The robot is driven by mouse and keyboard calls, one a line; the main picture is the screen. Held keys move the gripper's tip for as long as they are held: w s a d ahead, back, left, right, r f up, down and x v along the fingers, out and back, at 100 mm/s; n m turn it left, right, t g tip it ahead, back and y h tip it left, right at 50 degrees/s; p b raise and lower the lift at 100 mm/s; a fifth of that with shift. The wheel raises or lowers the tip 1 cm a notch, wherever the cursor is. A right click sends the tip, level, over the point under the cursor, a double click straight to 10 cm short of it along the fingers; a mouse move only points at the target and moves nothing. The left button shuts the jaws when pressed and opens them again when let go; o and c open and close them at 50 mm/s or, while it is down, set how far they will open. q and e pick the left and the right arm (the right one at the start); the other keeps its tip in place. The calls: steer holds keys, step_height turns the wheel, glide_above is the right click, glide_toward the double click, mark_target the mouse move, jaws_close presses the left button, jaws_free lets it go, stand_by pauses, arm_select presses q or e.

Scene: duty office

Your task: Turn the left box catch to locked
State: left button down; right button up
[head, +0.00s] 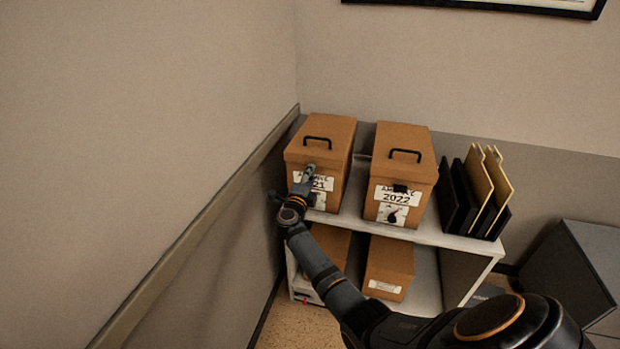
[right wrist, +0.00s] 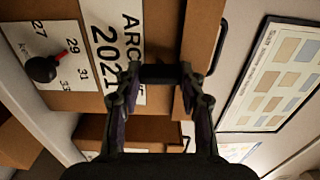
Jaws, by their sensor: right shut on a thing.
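The left archive box (head: 332,135) is brown cardboard with a black lid handle and a white "2021" label; it stands on the white shelf's top. My right gripper (head: 308,172) is at the upper front of this box, over part of its label. In the right wrist view my right gripper (right wrist: 160,82) is shut on the black catch (right wrist: 160,73), with one finger on each side of it, close to the lid edge. The catch is hidden behind the gripper in the head view. My left gripper is not in view.
The right box (head: 418,170), marked 2022, stands beside the left one with its own black catch (head: 400,188). A numbered dial with a black knob (right wrist: 42,69) is on the left box's front. Folders (head: 480,178) stand at right. The wall (head: 230,150) is close at left.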

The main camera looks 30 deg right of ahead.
stand_by(0.5)
steer(key=o, duration=1.2)
steer(key=shift+c, duration=0.2)
steer(key=v, duration=1.2)
